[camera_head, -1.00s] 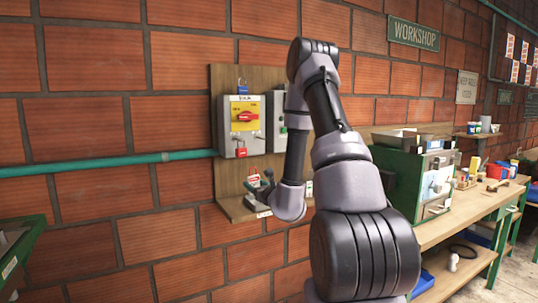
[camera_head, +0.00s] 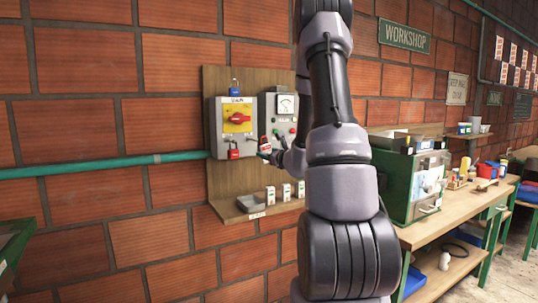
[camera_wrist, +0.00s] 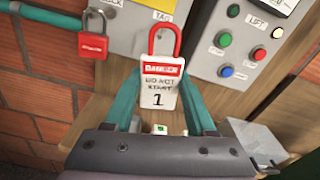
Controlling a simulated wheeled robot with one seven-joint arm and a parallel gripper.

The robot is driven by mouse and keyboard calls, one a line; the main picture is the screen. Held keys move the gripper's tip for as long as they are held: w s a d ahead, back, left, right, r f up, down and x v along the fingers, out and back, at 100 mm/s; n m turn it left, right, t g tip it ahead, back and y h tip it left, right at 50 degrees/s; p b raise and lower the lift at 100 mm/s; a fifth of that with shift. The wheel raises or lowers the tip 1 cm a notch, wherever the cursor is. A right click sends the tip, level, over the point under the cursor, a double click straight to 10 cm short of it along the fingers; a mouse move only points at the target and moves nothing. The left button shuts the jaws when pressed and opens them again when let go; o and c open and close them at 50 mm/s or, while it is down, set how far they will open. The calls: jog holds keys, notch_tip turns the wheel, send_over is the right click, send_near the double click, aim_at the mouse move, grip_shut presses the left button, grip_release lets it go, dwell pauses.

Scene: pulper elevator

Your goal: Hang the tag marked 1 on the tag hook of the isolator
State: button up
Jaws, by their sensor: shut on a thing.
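My gripper (camera_wrist: 158,100) is shut on the tag marked 1 (camera_wrist: 161,88), between its two teal fingers. The tag is white with a red DANGER band and a red loop on top, and hangs upright. In the head view the tag (camera_head: 265,146) is in front of the board, at the isolator's lower right. The isolator (camera_head: 221,130) is a grey box with a red rotary handle on a yellow plate. In the wrist view its TAG label (camera_wrist: 163,17) is just above the tag's loop. The tag hook is hard to make out, and I cannot tell whether the loop touches it.
A red padlock (camera_wrist: 93,45) hangs under the LOCK label, left of the tag. A grey control box (camera_wrist: 236,45) with buttons is close on the right. Several white tags or blocks (camera_head: 286,192) and a tray (camera_head: 250,202) are on the ledge below.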

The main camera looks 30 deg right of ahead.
jog(key=w+f, duration=0.1)
jog(key=w, duration=0.6)
jog(key=shift+a+f, duration=0.15)
jog(key=shift+f, duration=0.05)
dwell(0.4)
dwell(0.6)
jog(key=o, duration=1.4)
jog(key=shift+s, duration=0.15)
